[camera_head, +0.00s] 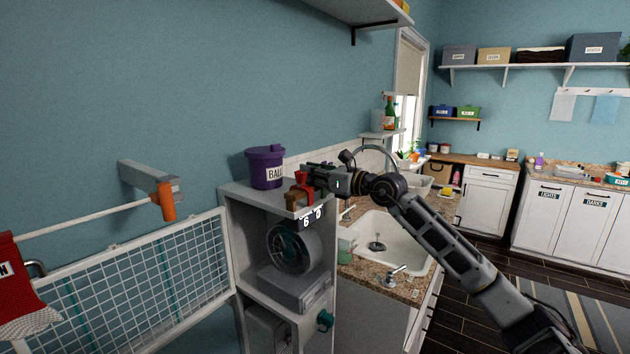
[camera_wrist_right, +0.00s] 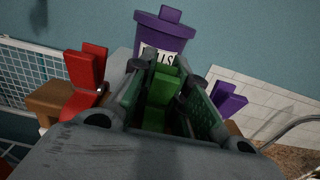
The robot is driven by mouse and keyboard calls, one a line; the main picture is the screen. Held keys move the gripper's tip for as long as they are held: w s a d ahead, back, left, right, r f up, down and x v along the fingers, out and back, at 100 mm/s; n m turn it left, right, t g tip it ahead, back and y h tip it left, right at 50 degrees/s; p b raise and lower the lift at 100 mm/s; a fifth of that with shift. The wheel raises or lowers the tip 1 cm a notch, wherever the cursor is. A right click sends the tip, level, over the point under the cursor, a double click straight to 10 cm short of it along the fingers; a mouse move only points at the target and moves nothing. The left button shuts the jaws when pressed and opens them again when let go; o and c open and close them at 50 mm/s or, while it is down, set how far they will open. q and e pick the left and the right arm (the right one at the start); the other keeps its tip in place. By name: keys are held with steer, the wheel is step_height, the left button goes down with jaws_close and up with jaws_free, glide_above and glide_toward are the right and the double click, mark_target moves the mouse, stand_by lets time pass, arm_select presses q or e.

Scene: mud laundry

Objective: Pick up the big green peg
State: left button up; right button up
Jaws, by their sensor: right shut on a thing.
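A big green peg (camera_wrist_right: 163,88) stands between the two fingers of my right gripper (camera_wrist_right: 168,80) in the right wrist view. The right gripper also shows in the head view (camera_head: 312,174), above the top of a grey shelf unit. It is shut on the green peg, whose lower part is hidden. A purple peg (camera_wrist_right: 228,98) is to the right. The red peg (camera_head: 301,186) also shows in the head view. My left gripper is not in view.
A purple bucket (camera_head: 266,168) with a label stands on the shelf unit (camera_head: 235,189) close behind the gripper. A white sink (camera_head: 390,240) and granite counter are to the right. A wire rack (camera_head: 140,280) is on the left wall.

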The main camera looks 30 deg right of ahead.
steer(key=shift+r, duration=0.15)
steer(key=shift+r, duration=4.85)
steer(key=shift+f, duration=0.1)
